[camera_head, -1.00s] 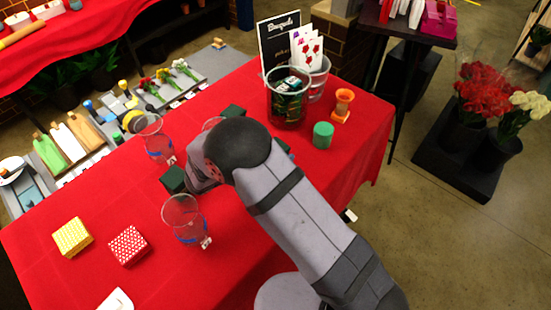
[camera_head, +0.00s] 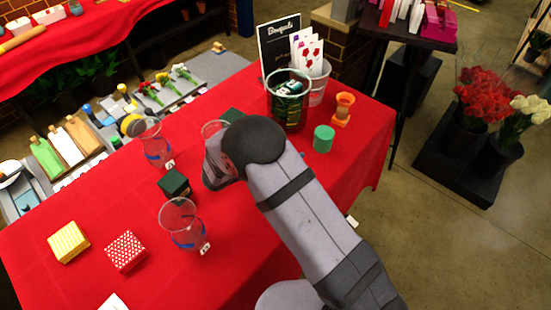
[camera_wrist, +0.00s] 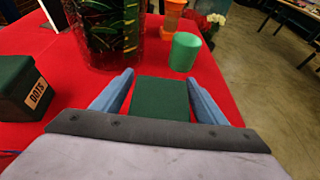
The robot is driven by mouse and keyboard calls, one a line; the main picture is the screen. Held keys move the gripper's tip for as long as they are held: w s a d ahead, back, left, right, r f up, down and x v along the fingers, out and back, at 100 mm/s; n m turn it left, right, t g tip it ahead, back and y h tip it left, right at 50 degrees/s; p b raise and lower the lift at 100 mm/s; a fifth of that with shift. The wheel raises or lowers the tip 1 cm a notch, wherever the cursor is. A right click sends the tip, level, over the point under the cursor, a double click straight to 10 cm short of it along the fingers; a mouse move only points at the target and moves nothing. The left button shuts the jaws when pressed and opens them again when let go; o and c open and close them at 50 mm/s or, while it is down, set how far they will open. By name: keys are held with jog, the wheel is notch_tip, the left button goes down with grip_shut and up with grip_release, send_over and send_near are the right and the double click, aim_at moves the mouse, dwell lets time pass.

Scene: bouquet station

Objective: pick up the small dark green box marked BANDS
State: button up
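In the wrist view a dark green box (camera_wrist: 160,98) sits between the two blue fingers of my gripper (camera_wrist: 159,77). The fingers are spread along its sides and do not look closed on it. No label shows on its visible face. Another dark green box (camera_wrist: 22,88), marked DOTS, stands to the left. In the head view one dark green box (camera_head: 174,184) lies left of my gripper, and part of another (camera_head: 232,115) shows behind my arm. Their labels are not readable there. My arm hides the box between my fingers in that view.
A dark patterned container (camera_head: 288,105) and a green cylinder (camera_head: 323,138) stand beyond my gripper. An orange holder (camera_head: 342,108) is at the right. Clear glasses (camera_head: 156,150) (camera_head: 182,225) stand at the left. Yellow (camera_head: 68,242) and red patterned (camera_head: 126,251) boxes lie front left.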

jog(key=c, duration=0.9)
jog(key=shift+r, duration=0.15)
notch_tip(320, 180, up, 10)
jog(key=b, duration=0.3)
